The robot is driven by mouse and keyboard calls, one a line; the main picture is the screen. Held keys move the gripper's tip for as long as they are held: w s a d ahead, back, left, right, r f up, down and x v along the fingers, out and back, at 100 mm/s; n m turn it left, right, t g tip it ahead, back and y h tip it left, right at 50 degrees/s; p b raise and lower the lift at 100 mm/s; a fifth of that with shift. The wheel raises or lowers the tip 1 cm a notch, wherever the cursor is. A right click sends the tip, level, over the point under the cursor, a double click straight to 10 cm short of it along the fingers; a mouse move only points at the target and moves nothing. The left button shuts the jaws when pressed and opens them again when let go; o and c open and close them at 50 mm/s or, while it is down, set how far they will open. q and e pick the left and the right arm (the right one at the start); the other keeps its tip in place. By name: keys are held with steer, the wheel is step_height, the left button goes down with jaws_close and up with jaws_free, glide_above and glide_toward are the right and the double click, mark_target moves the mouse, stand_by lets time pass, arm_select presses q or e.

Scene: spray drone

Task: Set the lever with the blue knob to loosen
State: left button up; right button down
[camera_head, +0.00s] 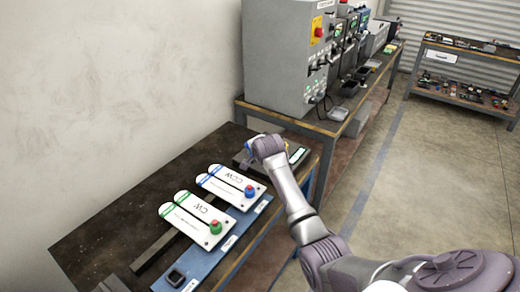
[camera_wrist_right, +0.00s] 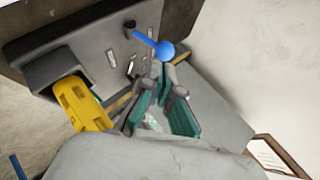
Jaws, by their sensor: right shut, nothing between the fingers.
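A lever with a round blue knob (camera_wrist_right: 166,51) shows in the right wrist view, its blue arm running up and left to a pivot on a grey panel (camera_wrist_right: 95,45). My right gripper (camera_wrist_right: 167,78) is shut and empty, with its fingertips close to the knob. I cannot tell whether they touch it. Small label plates sit on the panel, too small to read. In the head view the right gripper (camera_head: 256,146) is over a dark box (camera_head: 297,160) at the back of the near bench, and my wrist hides much of it. My left gripper is not in view.
The near bench (camera_head: 110,215) also carries a white CCW plate (camera_head: 226,179) with another blue knob (camera_head: 250,191) and a white CW plate (camera_head: 190,212) with a green knob (camera_head: 215,227). A grey cabinet (camera_head: 275,55) stands behind.

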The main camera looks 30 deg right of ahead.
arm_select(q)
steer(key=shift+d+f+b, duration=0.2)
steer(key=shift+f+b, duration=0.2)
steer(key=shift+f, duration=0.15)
arm_select(e)
steer(key=v, duration=0.8)
steer(key=shift+s+r, duration=0.3)
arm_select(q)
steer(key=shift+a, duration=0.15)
